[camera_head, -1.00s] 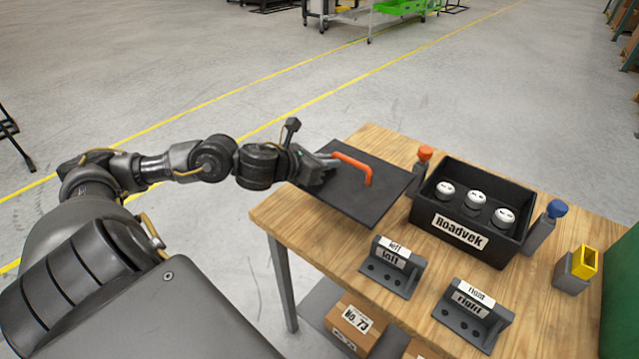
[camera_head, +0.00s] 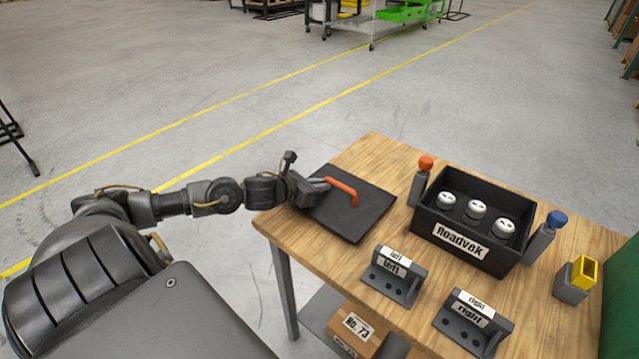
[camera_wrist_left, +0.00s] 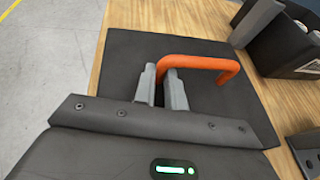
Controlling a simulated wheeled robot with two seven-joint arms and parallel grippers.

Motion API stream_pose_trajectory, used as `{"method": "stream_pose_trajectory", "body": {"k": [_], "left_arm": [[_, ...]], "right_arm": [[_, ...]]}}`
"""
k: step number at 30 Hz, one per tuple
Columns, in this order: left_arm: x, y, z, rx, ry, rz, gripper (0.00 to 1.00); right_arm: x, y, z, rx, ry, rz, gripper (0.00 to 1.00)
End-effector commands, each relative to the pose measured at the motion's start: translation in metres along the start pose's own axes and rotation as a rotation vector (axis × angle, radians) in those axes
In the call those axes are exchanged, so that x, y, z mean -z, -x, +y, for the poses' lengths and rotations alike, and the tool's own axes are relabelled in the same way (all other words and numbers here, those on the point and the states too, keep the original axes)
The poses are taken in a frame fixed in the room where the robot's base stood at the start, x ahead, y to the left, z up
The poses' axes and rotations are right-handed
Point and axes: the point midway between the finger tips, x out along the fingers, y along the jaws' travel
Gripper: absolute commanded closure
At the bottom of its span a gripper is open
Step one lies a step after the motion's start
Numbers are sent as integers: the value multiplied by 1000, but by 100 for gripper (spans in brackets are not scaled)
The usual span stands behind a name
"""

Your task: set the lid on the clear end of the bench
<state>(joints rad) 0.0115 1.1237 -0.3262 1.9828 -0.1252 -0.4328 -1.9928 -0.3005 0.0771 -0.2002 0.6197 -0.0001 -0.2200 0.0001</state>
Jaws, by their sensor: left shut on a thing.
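The lid (camera_head: 352,221) is a flat dark square plate with an orange handle (camera_head: 344,190). It lies at the left end of the wooden bench (camera_head: 290,231), flat on or very close to the top; I cannot tell whether it touches. My left gripper (camera_head: 325,184) is shut on the handle, near its left end. In the left wrist view the two grey fingers (camera_wrist_left: 164,90) close around the orange handle (camera_wrist_left: 205,64), with the lid (camera_wrist_left: 120,65) beneath. My right gripper is in neither view.
Left (camera_head: 392,278) and right (camera_head: 474,322) labelled holders stand in front. A grey block with a yellow top (camera_head: 576,280) is at the right.

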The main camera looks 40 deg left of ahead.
Motion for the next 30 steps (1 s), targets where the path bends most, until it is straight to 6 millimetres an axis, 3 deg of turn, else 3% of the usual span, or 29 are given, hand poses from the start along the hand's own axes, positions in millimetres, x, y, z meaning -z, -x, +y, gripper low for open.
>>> {"method": "stream_pose_trajectory", "body": {"k": [8,9,13,24,30], "left_arm": [[2,-1,0,0,0,-3,100],[2,-1,0,0,-1,0,84],[2,-1,0,0,0,0,67],[-2,1,0,0,0,0,66],[3,24,1,-2,-5,5,66]], "right_arm": [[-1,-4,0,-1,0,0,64],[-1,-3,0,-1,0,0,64],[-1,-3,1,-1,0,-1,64],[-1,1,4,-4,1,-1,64],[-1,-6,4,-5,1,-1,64]]}}
